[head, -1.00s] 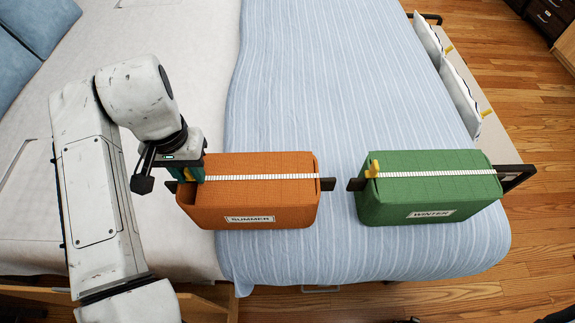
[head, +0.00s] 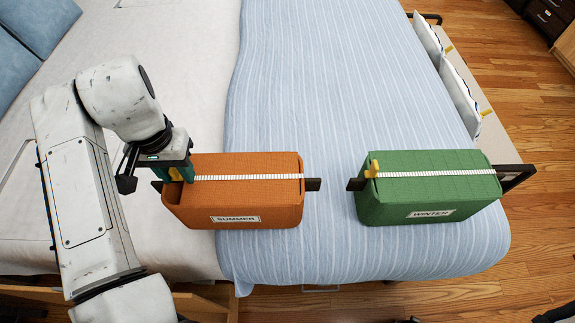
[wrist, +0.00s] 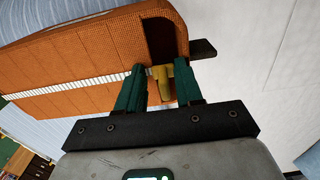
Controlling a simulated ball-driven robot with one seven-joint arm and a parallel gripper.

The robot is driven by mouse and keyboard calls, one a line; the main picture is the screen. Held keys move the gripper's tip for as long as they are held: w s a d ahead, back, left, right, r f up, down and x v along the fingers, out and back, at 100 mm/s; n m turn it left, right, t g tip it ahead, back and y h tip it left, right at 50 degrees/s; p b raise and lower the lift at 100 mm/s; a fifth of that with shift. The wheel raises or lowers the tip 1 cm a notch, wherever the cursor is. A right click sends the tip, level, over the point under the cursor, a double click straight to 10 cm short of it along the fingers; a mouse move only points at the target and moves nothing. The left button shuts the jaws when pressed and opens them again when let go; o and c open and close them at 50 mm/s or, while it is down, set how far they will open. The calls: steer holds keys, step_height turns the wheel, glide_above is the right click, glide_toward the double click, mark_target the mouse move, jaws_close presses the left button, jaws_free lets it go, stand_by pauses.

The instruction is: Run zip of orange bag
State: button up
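The orange bag (head: 235,205), labelled SUMMER, lies across the edge between the white bedding and the blue striped cover. A white zip strip (head: 250,177) runs along its top. My gripper (head: 181,174) is at the bag's left end. In the wrist view, the green fingers of my gripper (wrist: 160,88) stand either side of the yellow zip pull (wrist: 162,80) and appear shut on it. A dark opening (wrist: 160,38) shows in the bag top by the pull. Dark tabs stick out at both bag ends.
A green bag (head: 435,195), labelled WINTER, stands on the blue striped cover (head: 330,90) to the right, with a yellow pull at its left end. A clear gap of cover lies between the bags. Wooden floor (head: 530,90) lies beyond the bed on the right.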

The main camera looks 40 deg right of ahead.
mark_target(179, 176)
steer(key=shift+o, duration=0.8)
steer(key=shift+r+p, duration=2.6)
steer(key=shift+r, duration=0.35)
